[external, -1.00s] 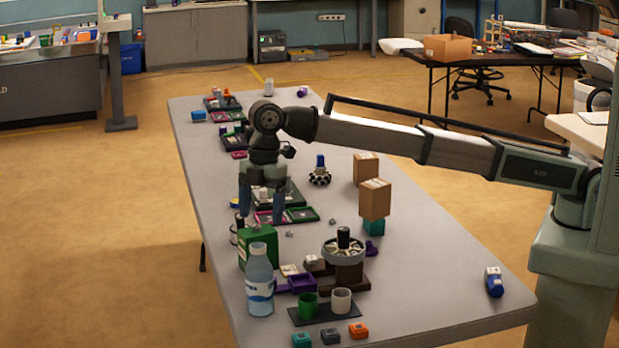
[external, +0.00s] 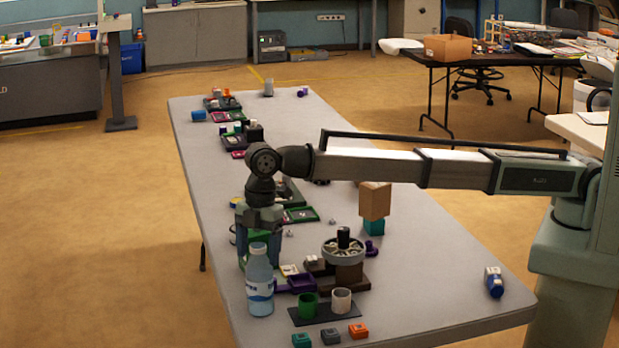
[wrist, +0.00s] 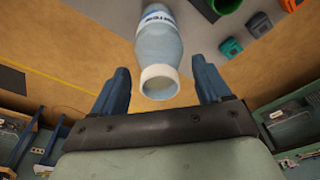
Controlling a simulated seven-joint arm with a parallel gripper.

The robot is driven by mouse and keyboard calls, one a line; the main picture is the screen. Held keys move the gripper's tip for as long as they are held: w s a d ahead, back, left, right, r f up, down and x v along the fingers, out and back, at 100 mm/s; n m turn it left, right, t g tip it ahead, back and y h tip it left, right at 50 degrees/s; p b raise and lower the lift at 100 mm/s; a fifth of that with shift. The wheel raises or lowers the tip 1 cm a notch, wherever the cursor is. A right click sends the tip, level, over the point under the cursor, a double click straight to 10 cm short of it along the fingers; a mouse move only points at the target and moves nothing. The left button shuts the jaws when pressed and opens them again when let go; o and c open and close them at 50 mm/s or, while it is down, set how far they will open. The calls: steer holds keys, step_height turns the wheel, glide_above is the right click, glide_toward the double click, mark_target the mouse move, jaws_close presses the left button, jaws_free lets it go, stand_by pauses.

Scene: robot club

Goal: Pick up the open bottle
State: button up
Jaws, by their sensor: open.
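The open bottle (external: 260,287) is pale blue and translucent with a white-and-blue label. It stands upright at the table's near left edge. In the wrist view the bottle (wrist: 158,42) shows its white-rimmed mouth facing me, between my two blue fingertips. My gripper (external: 260,240) is open and empty, pointing down just behind the bottle's top in the external view. In the wrist view my gripper (wrist: 161,80) has a finger on each side of the bottle's mouth, with gaps and no visible contact. Its depth relative to the neck is unclear.
To the right are a dark tray (external: 325,314) with green and white cups, purple bins (external: 301,283) and a wheel-topped stand (external: 343,250).

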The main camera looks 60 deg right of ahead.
steer(key=c, duration=1.4)
steer(key=shift+o, duration=0.2)
steer(key=shift+r, duration=0.1)
